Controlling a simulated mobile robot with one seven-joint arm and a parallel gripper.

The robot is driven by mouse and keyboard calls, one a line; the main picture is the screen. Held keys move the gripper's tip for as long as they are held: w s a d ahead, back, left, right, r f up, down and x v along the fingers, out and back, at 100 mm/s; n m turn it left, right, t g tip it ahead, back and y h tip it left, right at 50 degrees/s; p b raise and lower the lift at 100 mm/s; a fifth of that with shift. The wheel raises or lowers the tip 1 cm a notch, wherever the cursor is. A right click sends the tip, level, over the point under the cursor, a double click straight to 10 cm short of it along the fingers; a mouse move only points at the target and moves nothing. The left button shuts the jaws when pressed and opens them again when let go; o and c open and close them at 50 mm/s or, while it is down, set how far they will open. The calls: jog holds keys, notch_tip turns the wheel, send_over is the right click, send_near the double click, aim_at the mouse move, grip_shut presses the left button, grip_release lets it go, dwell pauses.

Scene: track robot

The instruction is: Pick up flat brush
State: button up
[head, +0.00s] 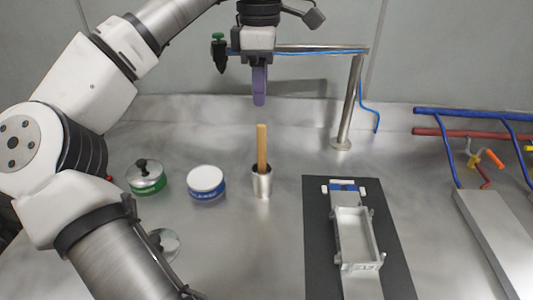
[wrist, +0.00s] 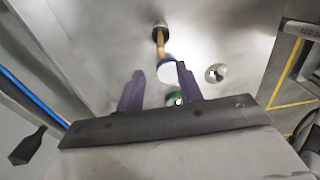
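The flat brush shows as a flat wooden handle (head: 262,147) standing upright in a small metal cup (head: 262,184) in the head view. Its lower end is hidden inside the cup. In the wrist view the handle (wrist: 160,42) and the cup (wrist: 160,25) are beyond the fingertips, near the top edge. My gripper (head: 259,102) has purple fingers pointing down and hangs above the handle's top, apart from it. In the wrist view my gripper (wrist: 160,72) is open, with nothing between its fingers.
A blue-and-white jar (head: 206,183) and a green jar with a black knob (head: 146,177) stand left of the cup. A metal post (head: 348,105) with a horizontal arm stands behind. A dark mat (head: 315,230) with a white tray (head: 357,235) lies to the right.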

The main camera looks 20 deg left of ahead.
aim_at(261, 125)
notch_tip(261, 125, down, 7)
jog(key=shift+s+f, duration=0.1)
jog(key=shift+s, duration=0.05)
jog(key=shift+f+p, duration=0.6)
jog(key=shift+f, duration=2.25)
grip_shut()
